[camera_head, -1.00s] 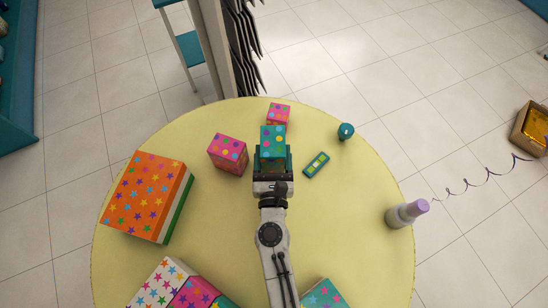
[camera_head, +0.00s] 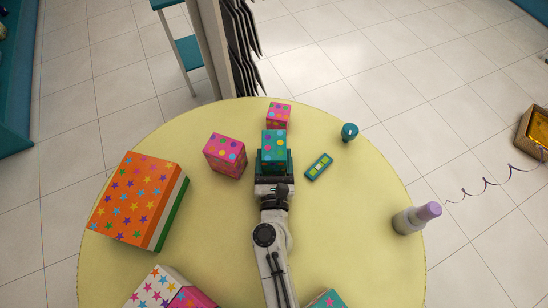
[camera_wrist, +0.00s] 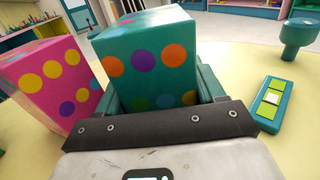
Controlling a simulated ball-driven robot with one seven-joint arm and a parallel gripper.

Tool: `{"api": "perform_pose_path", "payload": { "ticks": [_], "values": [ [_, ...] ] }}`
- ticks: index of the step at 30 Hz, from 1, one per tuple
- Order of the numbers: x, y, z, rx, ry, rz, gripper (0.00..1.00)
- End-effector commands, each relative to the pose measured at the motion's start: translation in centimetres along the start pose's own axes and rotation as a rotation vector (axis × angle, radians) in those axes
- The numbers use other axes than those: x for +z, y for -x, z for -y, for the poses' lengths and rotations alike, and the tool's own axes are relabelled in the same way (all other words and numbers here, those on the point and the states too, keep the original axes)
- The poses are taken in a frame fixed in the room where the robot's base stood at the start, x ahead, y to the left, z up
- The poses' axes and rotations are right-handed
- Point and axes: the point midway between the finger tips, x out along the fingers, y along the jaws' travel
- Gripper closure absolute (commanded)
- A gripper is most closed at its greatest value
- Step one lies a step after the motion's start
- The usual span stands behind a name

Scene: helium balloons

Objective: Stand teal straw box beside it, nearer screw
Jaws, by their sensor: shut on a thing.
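The teal straw box with coloured dots (camera_head: 273,144) is between the fingers of my gripper (camera_head: 273,164), which is shut on it. The same teal box (camera_wrist: 150,60) fills the middle of the wrist view, upright in front of the dark gripper bar. Whether its base touches the table is hidden. A pink dotted box (camera_head: 225,154) stands just left of it, and a smaller pink dotted box (camera_head: 278,115) stands just behind it. A small teal knobbed piece, perhaps the screw (camera_head: 349,132), stands to the right and also shows in the wrist view (camera_wrist: 297,38).
A flat teal piece with a green and white strip (camera_head: 319,167) lies to the right of my gripper. An orange starred box (camera_head: 138,200) stands at left, and a bottle with a lilac cap (camera_head: 415,217) at the right edge.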

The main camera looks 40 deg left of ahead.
Motion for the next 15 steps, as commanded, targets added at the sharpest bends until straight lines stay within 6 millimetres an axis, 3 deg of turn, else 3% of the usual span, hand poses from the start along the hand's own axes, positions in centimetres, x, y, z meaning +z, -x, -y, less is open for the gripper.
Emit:
{"api": "perform_pose_path", "payload": {
  "ticks": [9,15],
  "values": [
    [-0.1,0.02,0.0,0.0,0.0,0.0,0.06],
    [-0.06,0.02,0.0,0.0,0.0,0.0,0.06]
  ]
}}
